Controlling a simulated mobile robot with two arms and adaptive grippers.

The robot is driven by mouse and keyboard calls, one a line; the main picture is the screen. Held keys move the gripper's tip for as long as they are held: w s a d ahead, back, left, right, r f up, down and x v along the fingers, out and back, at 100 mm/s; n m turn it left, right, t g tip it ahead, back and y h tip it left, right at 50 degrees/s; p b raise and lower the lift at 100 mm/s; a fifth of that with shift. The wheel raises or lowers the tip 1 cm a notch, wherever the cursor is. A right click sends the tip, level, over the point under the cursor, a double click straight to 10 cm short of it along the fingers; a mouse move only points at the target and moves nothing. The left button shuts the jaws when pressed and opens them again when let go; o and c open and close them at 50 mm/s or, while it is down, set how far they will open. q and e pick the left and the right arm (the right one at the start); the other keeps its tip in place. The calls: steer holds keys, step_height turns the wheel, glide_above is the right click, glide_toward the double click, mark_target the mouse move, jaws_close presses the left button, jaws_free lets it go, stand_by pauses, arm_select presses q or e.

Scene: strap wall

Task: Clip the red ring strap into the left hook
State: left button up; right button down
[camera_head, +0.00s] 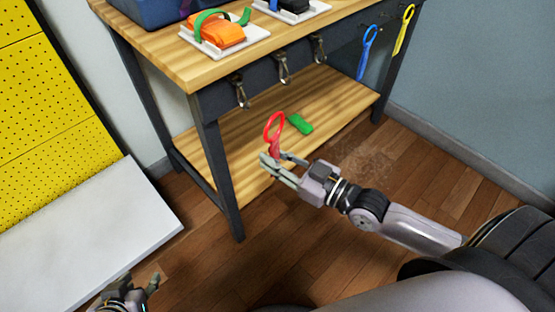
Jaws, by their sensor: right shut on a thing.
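The red ring strap (273,128) is in the grip of my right gripper (276,165), which is shut on its lower end. Its ring stands upright above the fingers, in front of the bench's lower shelf. The left hook (240,92) is a metal clip hanging from the dark front rail of the bench. It is up and to the left of the ring, apart from it, and nothing hangs in it. My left gripper (138,288) is at the bottom left, partly cut off by the frame, with its fingers apart and nothing seen between them.
The middle hook (282,68) and right hook (318,49) hang further along the rail. A blue strap (367,50) and a yellow strap (404,28) hang at the bench's right. A green object (300,124) lies on the lower shelf (340,98). A bench leg (217,170) stands left of my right gripper.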

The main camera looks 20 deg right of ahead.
steer(key=shift+b+x, duration=0.45)
steer(key=shift+x, duration=0.65)
arm_select(q)
steer(key=w+d+r+t+h+b, duration=0.2)
steer(key=w+r+t, duration=0.2)
steer(key=r, duration=0.5)
steer(key=w+d+r+t+h+b, duration=0.1)
steer(key=w+d+r+t+b, duration=0.1)
steer(key=w+r+t, duration=0.3)
steer(key=shift+d+r+m+t+h, duration=0.35)
steer(key=shift+d+r+t, duration=0.2)
steer(key=shift+r+t, duration=1.55)
arm_select(e)
steer(key=w+a+f, duration=0.2)
steer(key=w, duration=0.4)
steer(key=shift+w+f, duration=0.4)
arm_select(q)
steer(key=shift+r+g, duration=0.25)
steer(key=shift+g, duration=0.05)
arm_select(e)
steer(key=c, duration=1.4)
jaws_free()
steer(key=shift+o, duration=0.2)
